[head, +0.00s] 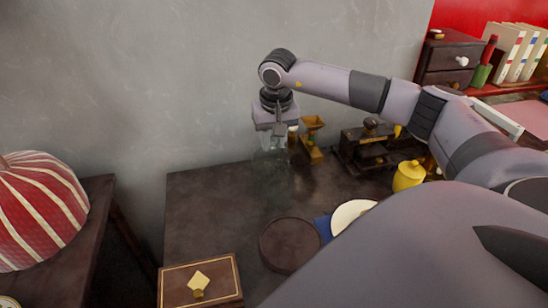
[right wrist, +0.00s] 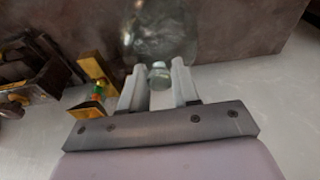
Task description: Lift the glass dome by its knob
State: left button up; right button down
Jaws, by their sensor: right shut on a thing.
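The clear glass dome (head: 271,170) is faint against the table and wall in the head view, below my right gripper (head: 275,134). In the right wrist view the dome (right wrist: 162,32) is just beyond my fingertips (right wrist: 157,76). Its glass knob (right wrist: 160,73) is between the two fingers, and the gripper is shut on it. I cannot tell whether the dome's lower rim touches the table. My left gripper is not in view.
On the dark table (head: 215,215) are a round dark disc (head: 290,245), a wooden box (head: 200,281), a white plate (head: 350,214) and a yellow pot (head: 408,176). A wooden grinder-like object (head: 312,140) stands close right of the dome. The table left of the dome is clear.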

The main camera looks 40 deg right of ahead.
jog(key=shift+r+p, duration=1.1)
jog(key=shift+r, duration=0.4)
jog(key=shift+r+p, duration=1.3)
jog(key=shift+r, duration=0.25)
jog(key=shift+r+p, duration=1.05)
jog(key=shift+r, duration=0.2)
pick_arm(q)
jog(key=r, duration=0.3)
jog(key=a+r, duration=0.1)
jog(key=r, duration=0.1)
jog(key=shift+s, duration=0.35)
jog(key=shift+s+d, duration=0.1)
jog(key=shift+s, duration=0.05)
pick_arm(e)
jog(key=shift+s+f, duration=0.1)
